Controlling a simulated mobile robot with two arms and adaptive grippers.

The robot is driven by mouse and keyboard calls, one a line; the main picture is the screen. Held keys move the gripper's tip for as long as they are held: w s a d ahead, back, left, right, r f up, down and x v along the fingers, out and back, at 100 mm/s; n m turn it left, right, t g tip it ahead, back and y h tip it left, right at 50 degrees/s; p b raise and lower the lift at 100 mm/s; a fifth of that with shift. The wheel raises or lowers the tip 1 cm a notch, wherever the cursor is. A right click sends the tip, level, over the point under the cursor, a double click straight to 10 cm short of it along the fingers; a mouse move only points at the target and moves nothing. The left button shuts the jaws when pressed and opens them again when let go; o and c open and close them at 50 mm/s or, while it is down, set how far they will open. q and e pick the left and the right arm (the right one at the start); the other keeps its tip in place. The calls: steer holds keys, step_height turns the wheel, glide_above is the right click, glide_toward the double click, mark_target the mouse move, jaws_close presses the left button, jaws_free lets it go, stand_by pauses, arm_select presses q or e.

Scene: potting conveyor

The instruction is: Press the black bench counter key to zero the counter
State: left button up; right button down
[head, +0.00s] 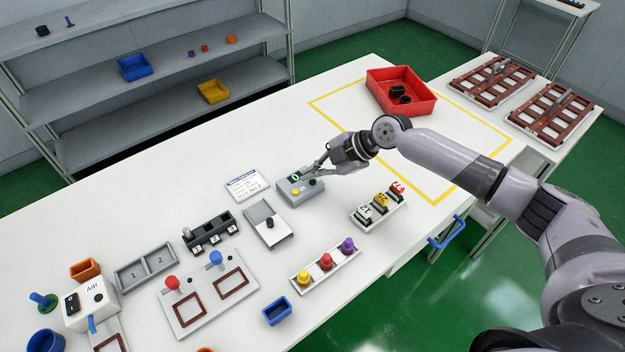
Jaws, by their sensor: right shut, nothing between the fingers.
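The bench counter (299,195) is a small grey box in the middle of the white table. Its small dark display shows a green character (295,177) that looks like 0. A yellow knob or button (295,192) is on its top face. My right gripper (309,173) is shut and empty, with its fingertips at the counter's top, beside the display. The fingertips partly cover that area, and the black key is hard to make out there. I cannot tell whether they touch it. My left gripper is not in view.
A red crate (428,104) sits at the back. Clear table lies behind the counter.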

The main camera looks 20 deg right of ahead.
mark_target(313, 183)
steer(key=shift+r+p, duration=1.4)
steer(key=shift+r, duration=1.1)
steer(key=shift+r, duration=0.1)
